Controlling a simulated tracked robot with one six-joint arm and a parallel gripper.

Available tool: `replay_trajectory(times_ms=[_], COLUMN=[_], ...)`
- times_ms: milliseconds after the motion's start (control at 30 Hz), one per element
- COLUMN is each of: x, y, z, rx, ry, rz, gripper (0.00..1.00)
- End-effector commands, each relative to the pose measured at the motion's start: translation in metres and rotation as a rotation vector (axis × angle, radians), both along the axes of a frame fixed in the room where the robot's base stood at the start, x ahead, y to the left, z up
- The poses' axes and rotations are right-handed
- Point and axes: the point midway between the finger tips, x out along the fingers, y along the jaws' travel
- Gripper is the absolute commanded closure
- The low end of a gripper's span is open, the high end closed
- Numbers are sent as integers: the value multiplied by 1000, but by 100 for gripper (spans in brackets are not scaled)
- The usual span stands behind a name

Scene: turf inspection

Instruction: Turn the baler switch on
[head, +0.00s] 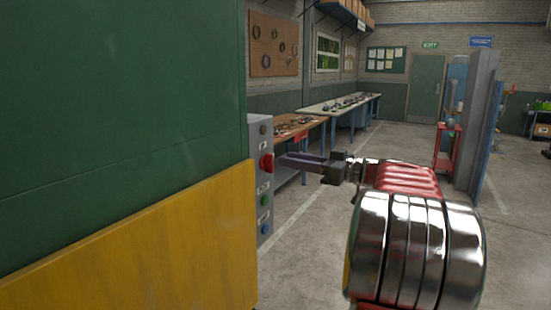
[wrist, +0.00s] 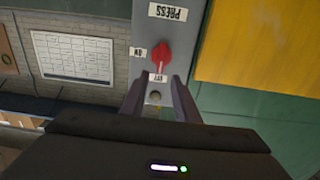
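The baler switch is a red rotary knob (head: 267,163) on a grey control panel (head: 252,150) at the edge of the green and yellow machine. In the wrist view the red knob (wrist: 161,52) stands roughly upright, in line with the OFF label (wrist: 158,78); the ON label (wrist: 138,52) is to its left. My gripper (head: 283,160) reaches toward the panel at knob height. In the wrist view my gripper (wrist: 158,82) has its fingers apart, one each side just below the knob, with nothing between them gripped. Exact depth to the knob is unclear.
A green button (head: 264,200) and a blue button (head: 265,229) sit below the knob, and a grey round fitting (head: 263,130) above it. Workbenches (head: 340,104) line the wall behind. A grey-blue post (head: 475,125) stands right. The floor between is clear.

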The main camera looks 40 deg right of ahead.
Motion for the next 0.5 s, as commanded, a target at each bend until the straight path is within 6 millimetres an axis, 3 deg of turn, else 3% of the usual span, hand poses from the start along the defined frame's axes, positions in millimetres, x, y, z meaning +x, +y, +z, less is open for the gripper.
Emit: replay_trajectory(times_ms=[300, 500], x=[42, 52], y=[15, 18], z=[0, 0], rx=[0, 0], ry=[0, 0], rz=[1, 0], gripper=[72, 72])
